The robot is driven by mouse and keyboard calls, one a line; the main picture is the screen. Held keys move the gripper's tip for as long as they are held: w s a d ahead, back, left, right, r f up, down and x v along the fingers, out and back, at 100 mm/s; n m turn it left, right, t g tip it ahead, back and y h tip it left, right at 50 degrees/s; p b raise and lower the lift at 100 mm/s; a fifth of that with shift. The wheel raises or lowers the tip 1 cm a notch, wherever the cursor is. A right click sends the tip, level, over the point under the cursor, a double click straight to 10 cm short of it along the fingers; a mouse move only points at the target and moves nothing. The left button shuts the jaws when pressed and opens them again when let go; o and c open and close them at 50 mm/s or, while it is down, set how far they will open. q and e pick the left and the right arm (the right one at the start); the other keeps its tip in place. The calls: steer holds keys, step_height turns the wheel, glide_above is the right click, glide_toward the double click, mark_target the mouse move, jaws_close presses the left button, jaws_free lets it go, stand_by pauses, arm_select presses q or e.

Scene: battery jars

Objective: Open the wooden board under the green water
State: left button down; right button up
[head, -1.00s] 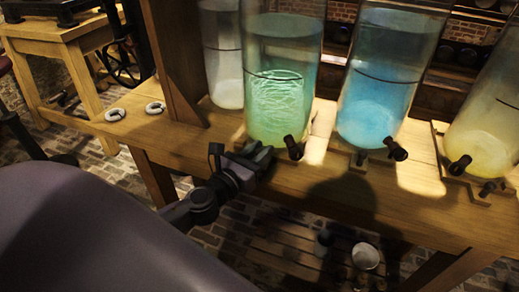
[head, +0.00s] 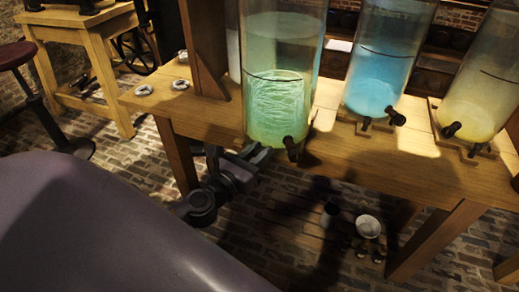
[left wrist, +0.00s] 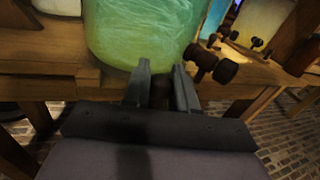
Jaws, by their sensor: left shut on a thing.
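The jar of green water (head: 278,100) stands at the front edge of the wooden table, nearer to me than the blue jar. It also fills the top of the left wrist view (left wrist: 140,30). A dark tap (head: 291,148) is at its lower front. The board under it is hidden by the jar and my gripper. My left gripper (head: 256,157) is just below the jar's front left. In the left wrist view, its fingers (left wrist: 162,92) are shut on a small dark knob (left wrist: 160,90) below the jar. My right gripper is not in view.
A blue jar (head: 383,75) and a yellow jar (head: 480,95) stand to the right on the table (head: 345,155), above small wooden boards. A wooden post (head: 205,50) rises at left, beside white rings (head: 144,90). A white cup (head: 368,226) is below the table.

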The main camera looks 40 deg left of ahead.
arm_select(q)
steer(key=shift+s+d, duration=0.35)
steer(key=shift+s, duration=0.4)
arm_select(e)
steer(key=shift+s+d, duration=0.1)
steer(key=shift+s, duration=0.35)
arm_select(q)
steer(key=c, duration=1)
jaws_free()
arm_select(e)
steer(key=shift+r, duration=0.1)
arm_select(q)
steer(key=shift+a, duration=0.1)
steer(key=shift+s+b, duration=0.75)
steer(key=shift+s, duration=2.85)
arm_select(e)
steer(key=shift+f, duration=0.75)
